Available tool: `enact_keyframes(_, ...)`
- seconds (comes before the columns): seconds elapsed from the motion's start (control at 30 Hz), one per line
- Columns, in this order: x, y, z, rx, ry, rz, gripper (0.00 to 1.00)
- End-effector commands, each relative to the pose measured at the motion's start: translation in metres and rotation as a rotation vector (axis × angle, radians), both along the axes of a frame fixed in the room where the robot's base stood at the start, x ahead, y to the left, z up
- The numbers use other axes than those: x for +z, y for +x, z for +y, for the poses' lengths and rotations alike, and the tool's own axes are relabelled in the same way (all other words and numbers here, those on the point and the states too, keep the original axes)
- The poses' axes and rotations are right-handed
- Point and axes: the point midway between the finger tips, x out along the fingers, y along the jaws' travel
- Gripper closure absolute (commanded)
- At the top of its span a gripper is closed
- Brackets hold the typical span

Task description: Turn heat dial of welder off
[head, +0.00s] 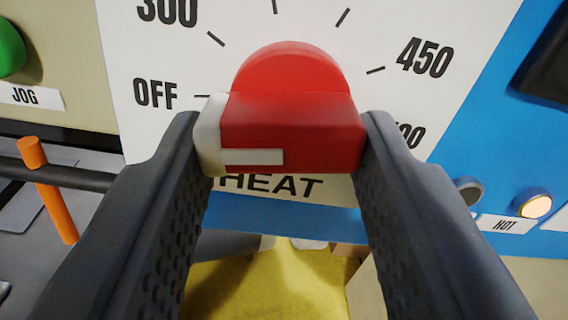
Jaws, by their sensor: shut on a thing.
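The red heat dial (292,85) sits on a white scale plate (140,40) marked OFF, 300, 450 and a partly hidden number. HEAT is printed below it. The dial's raised grip bar lies about level, with its white end to the left, near the OFF tick. A short white line on the bar's face is also on the left side. My gripper (283,132) is shut on the dial, with one dark finger at each end of the bar. The fingers hide part of the plate and the lower right number.
The panel around the plate is blue (500,130). A lit HOT lamp (536,203) and a dark round part (467,191) are at right. A green JOG button (8,48) is at upper left. An orange bar (48,190) stands at left. Yellow material (270,285) lies below.

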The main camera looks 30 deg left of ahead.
Motion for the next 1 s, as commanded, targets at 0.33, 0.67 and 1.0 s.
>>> enact_keyframes(0.33,0.0,0.0,-0.001,-0.002,0.0,0.001,0.41)
enact_keyframes(0.67,0.0,-0.008,-0.006,-0.001,0.001,-0.002,0.41)
enact_keyframes(1.0,-0.005,-0.039,-0.03,-0.003,0.001,-0.001,0.41)
